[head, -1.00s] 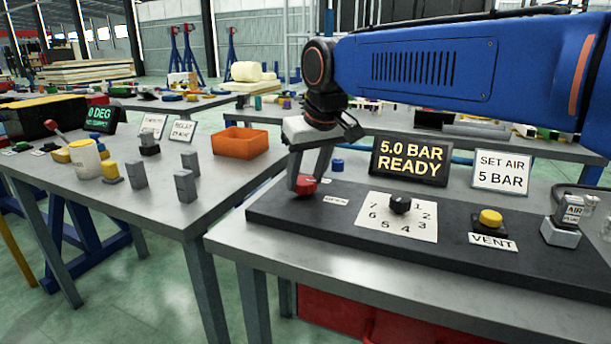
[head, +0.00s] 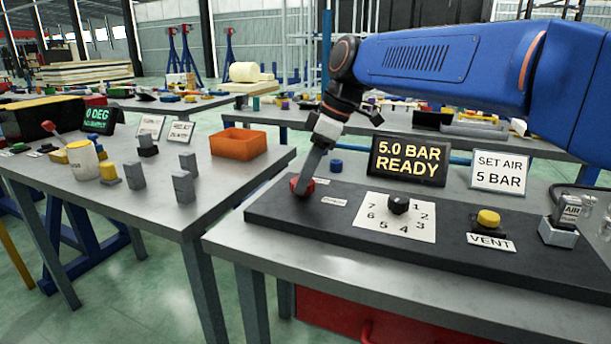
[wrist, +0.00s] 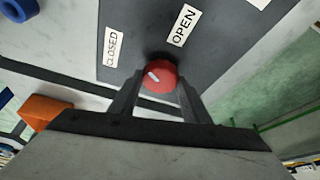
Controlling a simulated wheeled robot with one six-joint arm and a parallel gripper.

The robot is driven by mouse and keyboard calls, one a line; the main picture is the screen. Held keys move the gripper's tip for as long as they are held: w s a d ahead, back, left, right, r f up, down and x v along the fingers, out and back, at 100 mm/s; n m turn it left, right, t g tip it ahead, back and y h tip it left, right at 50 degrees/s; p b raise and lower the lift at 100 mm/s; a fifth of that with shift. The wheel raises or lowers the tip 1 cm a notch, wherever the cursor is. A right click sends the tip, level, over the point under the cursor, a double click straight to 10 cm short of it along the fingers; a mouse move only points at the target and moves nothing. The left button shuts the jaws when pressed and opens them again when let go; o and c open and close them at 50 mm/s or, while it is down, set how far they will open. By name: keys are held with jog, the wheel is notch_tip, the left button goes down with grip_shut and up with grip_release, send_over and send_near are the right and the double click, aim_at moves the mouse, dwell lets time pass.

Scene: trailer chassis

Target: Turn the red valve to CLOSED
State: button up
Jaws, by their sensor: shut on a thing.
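The red valve (wrist: 161,72) is a round knob with a white pointer mark, seen close up in the wrist view. The mark points up and left, roughly toward the CLOSED label (wrist: 111,47) and away from the OPEN label (wrist: 183,26). My gripper (wrist: 158,86) is shut on the valve, one finger on each side. In the head view, the red valve (head: 297,185) sits at the left end of the dark panel, and my gripper (head: 304,182) reaches down to it at a slant, partly covering it.
The dark panel (head: 345,233) also carries a black dial (head: 399,204), a yellow VENT button (head: 488,218) and an AIR plug (head: 568,213). A display (head: 408,161) reads 5.0 BAR READY, beside a SET AIR 5 BAR sign (head: 500,171). An orange bin (head: 239,143) stands on the left table.

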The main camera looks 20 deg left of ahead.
jog(key=n+g, duration=0.1)
jog(key=n, duration=0.2)
jog(key=n+g+h, duration=0.1)
jog(key=n, duration=0.1)
jog(key=shift+w+a+n, duration=0.1)
jog(key=shift+w+n, duration=0.1)
jog(key=shift+n, duration=0.2)
dwell(0.4)
jog(key=o, duration=1)
jog(key=shift+o, duration=0.2)
jog(key=v, duration=1.7)
jog(key=shift+w+r, duration=0.2)
